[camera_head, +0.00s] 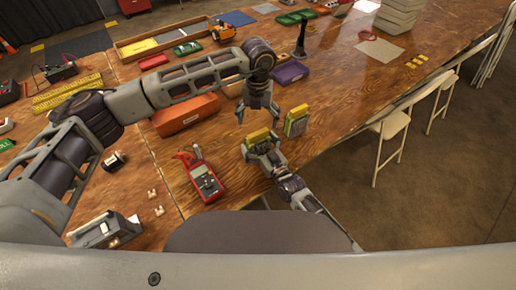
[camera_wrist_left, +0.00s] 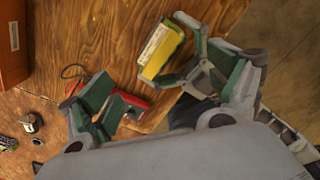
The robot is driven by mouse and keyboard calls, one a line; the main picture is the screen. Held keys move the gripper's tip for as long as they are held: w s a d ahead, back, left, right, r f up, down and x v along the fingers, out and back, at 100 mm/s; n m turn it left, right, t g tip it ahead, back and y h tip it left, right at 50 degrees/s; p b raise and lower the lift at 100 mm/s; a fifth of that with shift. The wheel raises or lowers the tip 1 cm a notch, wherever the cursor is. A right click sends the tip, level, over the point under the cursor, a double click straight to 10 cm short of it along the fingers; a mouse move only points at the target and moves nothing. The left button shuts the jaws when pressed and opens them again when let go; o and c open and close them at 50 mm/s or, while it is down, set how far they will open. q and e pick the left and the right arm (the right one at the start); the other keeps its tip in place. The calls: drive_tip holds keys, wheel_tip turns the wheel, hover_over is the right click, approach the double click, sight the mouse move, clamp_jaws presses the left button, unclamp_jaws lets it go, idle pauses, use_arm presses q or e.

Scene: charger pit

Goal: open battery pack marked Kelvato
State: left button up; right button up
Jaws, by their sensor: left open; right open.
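A yellow battery pack (camera_head: 257,135) stands at the fingers of my right gripper (camera_head: 262,147), near the table's front edge. The left wrist view shows a yellow pack with a pale side (camera_wrist_left: 160,50), beside the right gripper's green-padded fingers (camera_wrist_left: 188,62); these are open, and I cannot tell whether they touch it. A second pack, green-grey with a yellow top (camera_head: 296,122), stands upright just to the right in the head view. My left gripper (camera_head: 258,115) hangs above the first pack, open and empty, pointing down. I cannot read the name Kelvato on either pack.
A red multimeter (camera_head: 206,181) lies left of the right gripper. An orange box (camera_head: 186,114) stands behind it. A purple box (camera_head: 289,73) and a black upright stand (camera_head: 301,40) are farther back. Folding chairs (camera_head: 390,130) line the table's right edge. Bare wood lies right of the packs.

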drive_tip(key=c, duration=1.3)
use_arm(q)
drive_tip(key=c, duration=0.7)
drive_tip(key=shift+s+a+m, duration=0.1)
drive_tip(key=shift+s+m, duration=0.1)
drive_tip(key=shift+m, duration=0.3)
drive_tip(key=c, duration=0.4)
drive_tip(key=shift+s+a+r+m+h, duration=0.1)
drive_tip(key=shift+s+r+m+h, duration=0.15)
drive_tip(key=shift+m+h, duration=0.35)
drive_tip(key=m, duration=0.1)
drive_tip(key=a+r+m+h, duration=0.1)
drive_tip(key=m, duration=0.1)
drive_tip(key=shift+s+t, duration=0.35)
drive_tip(key=shift+t, duration=0.05)
drive_tip(key=shift+s+a+r+m+t+h, duration=0.2)
drive_tip(key=shift+a+r+m, duration=0.3)
drive_tip(key=shift+m, duration=0.35)
drive_tip(key=shift+s+a+r+m+t+h, duration=0.15)
drive_tip(key=shift+a+r+m+t+h, duration=0.15)
drive_tip(key=shift+a+r+m, duration=0.35)
drive_tip(key=shift+s+a+r+m+t+h, duration=0.2)
drive_tip(key=shift+a+r+m+h, duration=0.15)
drive_tip(key=shift+m, duration=0.65)
drive_tip(key=shift+f, duration=0.1)
